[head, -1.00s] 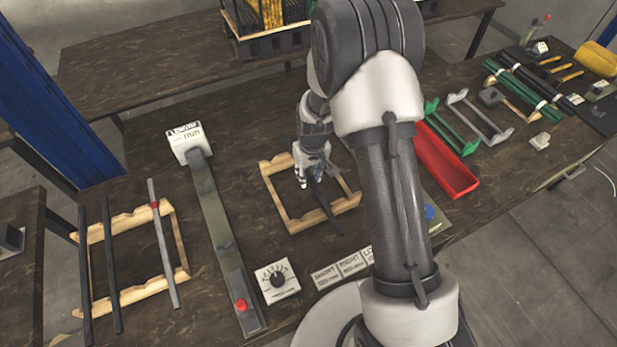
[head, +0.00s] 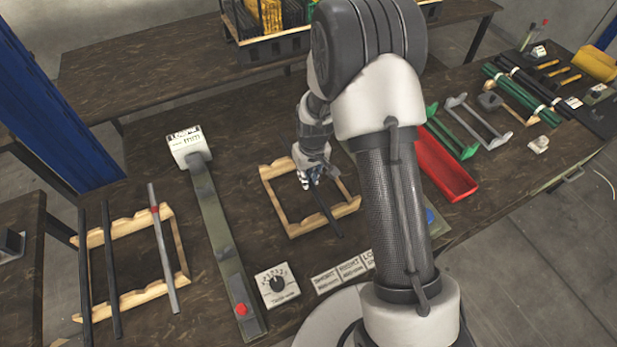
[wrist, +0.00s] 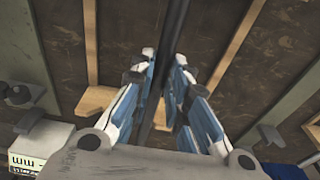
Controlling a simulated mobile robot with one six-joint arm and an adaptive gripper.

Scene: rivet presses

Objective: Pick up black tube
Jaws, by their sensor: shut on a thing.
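A black tube (head: 328,211) lies across the middle wooden rack, pointing down and to the right in the head view. My gripper (head: 310,180) is over this rack with its fingers at the tube's upper part. In the wrist view, the black tube (wrist: 172,45) runs between the blue-and-white fingers of my gripper (wrist: 166,82), which are shut on it. The tube's far end is hidden by my gripper in the head view. I cannot tell whether the tube still touches the rack.
The middle rack (head: 275,207) is around my gripper. A left rack (head: 143,293) carries two black tubes (head: 109,255) and a grey tube (head: 163,245) with a red band. A measuring device (head: 188,145) stands between the racks. A red tray (head: 447,165) is right of my arm.

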